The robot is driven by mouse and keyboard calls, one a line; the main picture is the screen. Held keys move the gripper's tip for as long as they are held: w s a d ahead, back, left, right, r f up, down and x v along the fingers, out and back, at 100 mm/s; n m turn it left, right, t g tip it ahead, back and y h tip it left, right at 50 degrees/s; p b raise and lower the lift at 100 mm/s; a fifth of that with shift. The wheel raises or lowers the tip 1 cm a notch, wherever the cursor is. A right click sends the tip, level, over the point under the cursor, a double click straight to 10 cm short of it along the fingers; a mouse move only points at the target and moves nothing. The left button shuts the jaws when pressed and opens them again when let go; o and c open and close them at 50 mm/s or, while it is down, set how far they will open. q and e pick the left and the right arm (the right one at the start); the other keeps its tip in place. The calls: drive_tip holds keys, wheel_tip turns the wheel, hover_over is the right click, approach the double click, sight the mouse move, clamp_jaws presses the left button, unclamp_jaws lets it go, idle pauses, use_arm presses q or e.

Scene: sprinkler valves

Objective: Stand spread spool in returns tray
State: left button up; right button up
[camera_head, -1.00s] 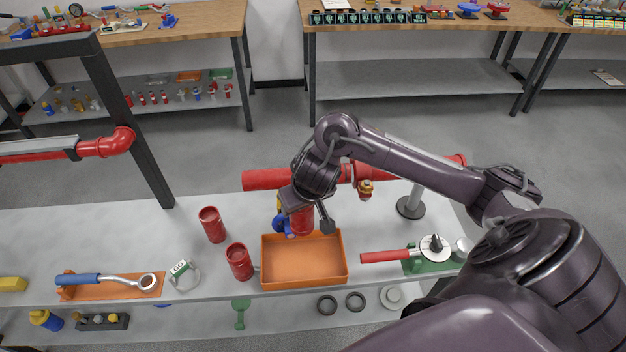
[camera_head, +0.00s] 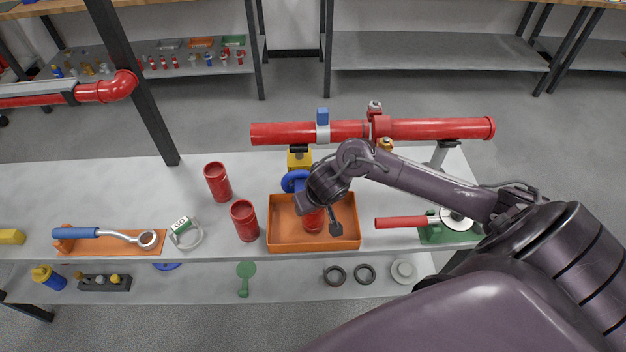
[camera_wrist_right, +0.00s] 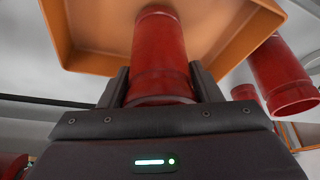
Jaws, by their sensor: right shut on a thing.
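A red spool (camera_head: 313,221) is upright inside the orange tray (camera_head: 314,245), near its middle. My right gripper (camera_wrist_right: 162,88) is shut on the spool's upper end, one finger on each side in the right wrist view. The spool (camera_wrist_right: 161,45) reaches down to or close above the tray floor; I cannot tell if it touches. My wrist hides the spool's top in the head view. Two other red spools, one behind (camera_head: 217,182) and one nearer (camera_head: 244,221), stand left of the tray. My left gripper is not in view.
A red pipe (camera_head: 285,133) on supports runs behind the tray, with a blue handwheel (camera_head: 294,181) below it. A red-handled tool (camera_head: 400,222) lies right of the tray. A blue-handled wrench (camera_head: 95,233) and a GO gauge (camera_head: 181,229) are at left.

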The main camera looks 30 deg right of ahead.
drive_tip(key=shift+w+f, duration=0.1)
drive_tip(key=shift+f, duration=0.1)
drive_tip(key=shift+f, duration=0.15)
drive_tip(key=o, duration=1.4)
drive_tip(key=shift+s+r, duration=0.2)
drive_tip(key=shift+r, duration=0.2)
drive_tip(key=p+v, duration=0.4)
drive_tip(key=v, duration=0.7)
drive_tip(key=shift+s+a+r, duration=0.1)
drive_tip(key=shift+s+r, duration=0.05)
drive_tip(key=shift+r, duration=0.05)
